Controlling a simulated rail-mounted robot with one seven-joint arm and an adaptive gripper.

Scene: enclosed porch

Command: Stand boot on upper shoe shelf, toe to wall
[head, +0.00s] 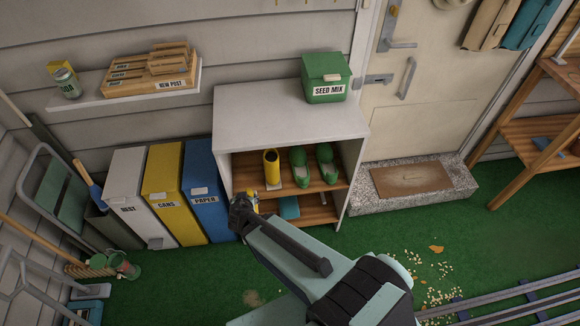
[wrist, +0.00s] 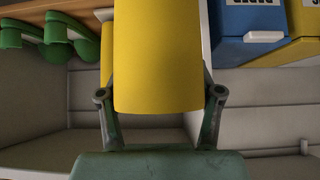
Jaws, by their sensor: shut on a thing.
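My gripper (head: 243,207) is shut on a yellow boot (wrist: 157,55). In the wrist view the boot's smooth yellow shaft fills the middle between the two fingers, hiding its toe. In the head view only a small yellow part of this boot (head: 254,197) shows beside my gripper, at the left front of the shoe shelf. Another yellow boot (head: 271,168) stands upright on the upper wooden shelf (head: 318,185), toward its left end. A sliver of yellow (wrist: 106,50) behind the held boot in the wrist view looks like that one.
Green clogs (head: 300,172) stand right of the standing boot. A blue item (head: 289,208) lies on the lower shelf. The white cabinet top (head: 280,120) overhangs the shelves and carries a green seed box (head: 325,77). The blue paper bin (head: 203,190) stands close at left.

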